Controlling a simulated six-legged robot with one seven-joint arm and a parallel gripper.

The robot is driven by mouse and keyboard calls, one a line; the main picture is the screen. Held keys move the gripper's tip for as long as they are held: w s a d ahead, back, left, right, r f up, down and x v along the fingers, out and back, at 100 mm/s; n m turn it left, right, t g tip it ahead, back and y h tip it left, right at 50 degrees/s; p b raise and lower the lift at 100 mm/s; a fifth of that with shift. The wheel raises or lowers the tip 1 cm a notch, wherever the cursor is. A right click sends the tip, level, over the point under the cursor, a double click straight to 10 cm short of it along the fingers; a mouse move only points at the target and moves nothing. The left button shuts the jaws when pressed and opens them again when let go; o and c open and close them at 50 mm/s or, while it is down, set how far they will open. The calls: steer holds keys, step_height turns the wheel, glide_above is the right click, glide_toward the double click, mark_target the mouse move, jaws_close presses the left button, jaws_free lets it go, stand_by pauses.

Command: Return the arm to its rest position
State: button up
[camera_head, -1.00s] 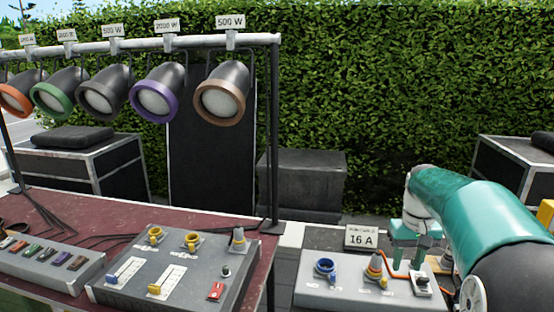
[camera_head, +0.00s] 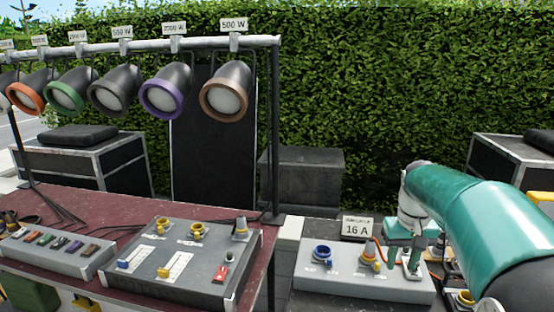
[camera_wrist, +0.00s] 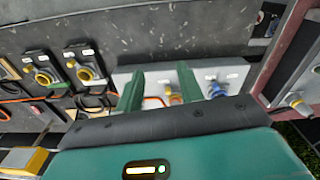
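My teal arm (camera_head: 480,215) reaches in from the right in the head view. My gripper (camera_head: 413,264) points down at the right end of a grey socket box (camera_head: 340,286). In the wrist view my gripper (camera_wrist: 158,78) shows two green fingers with a gap between them and nothing clearly held. The box has a blue socket (camera_head: 322,253) and a yellow-and-grey plug (camera_head: 369,259). Whether the fingertips touch the box or its switch cannot be told.
A "16 A" sign (camera_head: 357,228) stands behind the box. To the left, a dark red table (camera_head: 100,215) holds a control panel (camera_head: 175,262) below a rail of lamps (camera_head: 224,100). Road cases and a hedge are behind.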

steer(key=s+a+r+t, duration=0.2)
steer(key=s+a+r, duration=0.2)
steer(key=s+a, duration=0.55)
steer(key=s+a+f+t, duration=0.1)
steer(key=s+a+f, duration=0.1)
steer(key=s, duration=0.4)
steer(key=s+a+f+t, duration=0.2)
steer(key=s, duration=0.5)
steer(key=shift+s+f+n, duration=0.15)
steer(key=shift+s+n, duration=0.15)
